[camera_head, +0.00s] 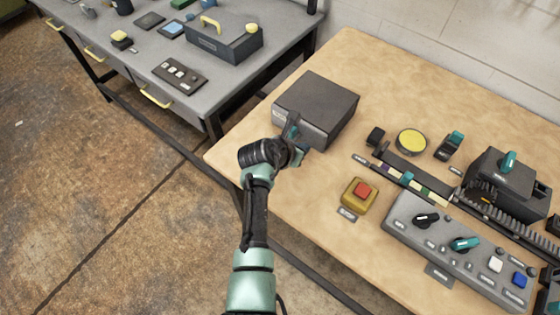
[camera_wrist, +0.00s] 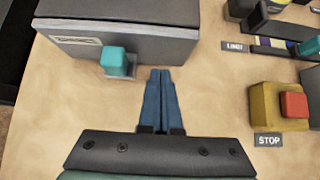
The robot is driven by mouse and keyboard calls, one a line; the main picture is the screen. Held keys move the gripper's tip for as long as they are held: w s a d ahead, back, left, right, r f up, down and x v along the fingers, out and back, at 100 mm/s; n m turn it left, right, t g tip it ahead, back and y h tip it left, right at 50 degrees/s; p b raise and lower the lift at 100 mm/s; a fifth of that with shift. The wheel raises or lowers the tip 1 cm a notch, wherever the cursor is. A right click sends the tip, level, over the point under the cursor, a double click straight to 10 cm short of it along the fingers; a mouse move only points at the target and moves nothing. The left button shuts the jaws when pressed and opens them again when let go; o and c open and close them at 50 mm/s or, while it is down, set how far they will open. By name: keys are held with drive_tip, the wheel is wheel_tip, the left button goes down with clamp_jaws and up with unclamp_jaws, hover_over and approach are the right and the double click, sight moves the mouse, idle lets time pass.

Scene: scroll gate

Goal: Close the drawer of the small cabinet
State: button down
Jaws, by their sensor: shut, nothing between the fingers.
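The small cabinet (camera_head: 316,104) is a dark grey box on the wooden table in the head view. In the wrist view its grey drawer front (camera_wrist: 160,48) carries a pale label and a teal handle (camera_wrist: 115,60). The drawer front looks about level with the cabinet body; I cannot tell whether a small gap is left. My gripper (camera_head: 298,152) is in front of the cabinet. In the wrist view its blue fingers (camera_wrist: 161,73) are shut and empty, just right of the handle, with tips near the drawer's lower edge. Contact cannot be told.
A yellow box with a red stop button (camera_head: 361,191) stands right of my gripper. Beyond it are a control panel (camera_head: 455,243), a rail (camera_head: 410,178) and a yellow disc (camera_head: 411,142). A grey workbench (camera_head: 235,90) with several items is at the upper left.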

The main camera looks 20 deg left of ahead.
drive_tip(key=s+f+p+v, duration=0.1)
drive_tip(key=v, duration=1.1)
drive_tip(key=w+d+r+m+t+y, duration=0.1)
drive_tip(key=w+r+m+t, duration=0.3)
drive_tip(key=r, duration=0.7)
drive_tip(key=w+d+r+m+t+y, duration=0.1)
drive_tip(key=r+m+t, duration=0.1)
drive_tip(key=r+m, duration=0.65)
drive_tip(key=w+d+r+m+t+y, duration=0.15)
drive_tip(key=r+m, duration=0.25)
drive_tip(key=r, duration=0.8)
drive_tip(key=s+d+r+m+t, duration=0.2)
drive_tip(key=s+r+m, duration=0.3)
drive_tip(key=r, duration=0.5)
drive_tip(key=s+d+r+m+t, duration=0.3)
drive_tip(key=s+r+m+t, duration=0.2)
drive_tip(key=r, duration=0.5)
drive_tip(key=s+d+r+m+t, duration=0.2)
drive_tip(key=s+r+m+t, duration=0.2)
drive_tip(key=s+r, duration=0.4)
wheel_tip(320, 180, up, 2)
drive_tip(key=shift+d+r+m, duration=0.2)
drive_tip(key=shift+d+m, duration=0.2)
drive_tip(key=shift+m, duration=0.25)
drive_tip(key=shift+t+h, duration=0.25)
